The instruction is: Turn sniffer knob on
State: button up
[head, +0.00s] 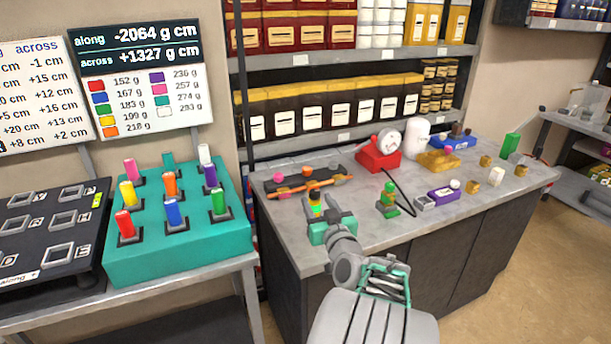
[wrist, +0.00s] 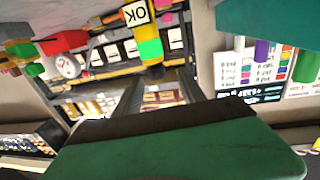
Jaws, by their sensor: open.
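My gripper (head: 325,205) is open above the left front of the grey bench, its fingers apart. In the wrist view, its two dark fingers (wrist: 157,82) spread either side of a yellow thing with a green band (wrist: 151,50). No knob is clearly marked as the sniffer's. A purple box (head: 443,194) with a pale round knob (head: 455,184) stands to the right.
A red gauge unit (head: 378,158) stands at the back. A teal block with coloured pegs (head: 180,255) is on the left table.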

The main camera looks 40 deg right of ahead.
aim_at(313, 190)
jog(key=x, duration=0.2)
jog(key=p+x, duration=0.1)
jog(key=x, duration=0.5)
jog(key=shift+s+d, duration=0.15)
jog(key=shift+d, duration=0.25)
grip_shut()
